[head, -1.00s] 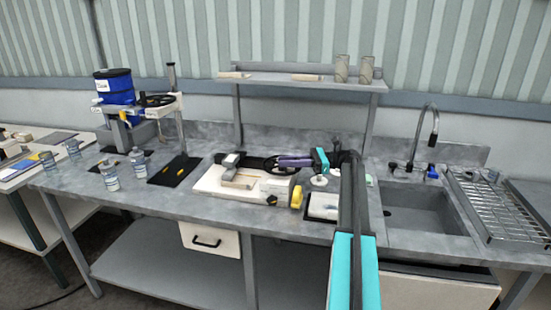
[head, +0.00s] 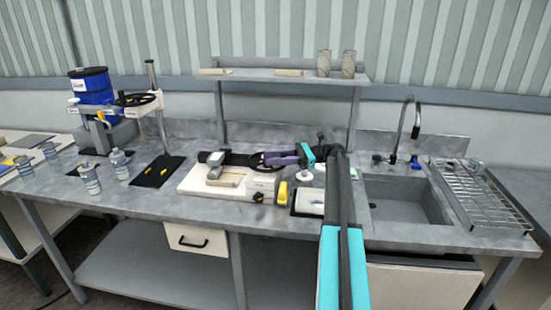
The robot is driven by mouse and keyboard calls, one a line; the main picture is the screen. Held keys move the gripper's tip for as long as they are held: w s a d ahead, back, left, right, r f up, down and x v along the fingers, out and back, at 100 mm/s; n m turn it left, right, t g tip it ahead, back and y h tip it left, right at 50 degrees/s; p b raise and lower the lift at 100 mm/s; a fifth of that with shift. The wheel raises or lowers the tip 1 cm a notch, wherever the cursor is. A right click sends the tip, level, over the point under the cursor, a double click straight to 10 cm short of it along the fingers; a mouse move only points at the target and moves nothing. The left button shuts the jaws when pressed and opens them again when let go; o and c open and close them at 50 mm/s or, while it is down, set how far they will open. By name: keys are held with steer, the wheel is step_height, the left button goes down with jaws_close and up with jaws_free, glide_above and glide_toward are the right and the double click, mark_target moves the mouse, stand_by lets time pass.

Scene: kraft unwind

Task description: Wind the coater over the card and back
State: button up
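The coater (head: 190,186) is a pale flat bed on the middle of the bench, with a grey block-like carriage (head: 215,166) towards its left part. A tan, card-like piece (head: 229,180) lies on the bed beside the carriage. A dark round knob (head: 258,197) shows at the bed's front right. My arm reaches up from the lower right and bends left behind the bed. My gripper (head: 268,160) is small and dark at the bed's back right. Its fingers cannot be made out, nor whether it touches the coater.
A yellow item (head: 282,193) and a dark tray with a white roll (head: 310,203) stand right of the bed. Bottles (head: 89,180) and a stand with a blue tub (head: 91,87) are left. A shelf (head: 290,76) rises behind; a sink (head: 400,205) lies right.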

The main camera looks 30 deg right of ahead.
steer(key=b+v, duration=0.1)
steer(key=v, duration=0.6)
steer(key=shift+d+b, duration=0.2)
steer(key=shift+b, duration=0.15)
steer(key=shift+s, duration=0.1)
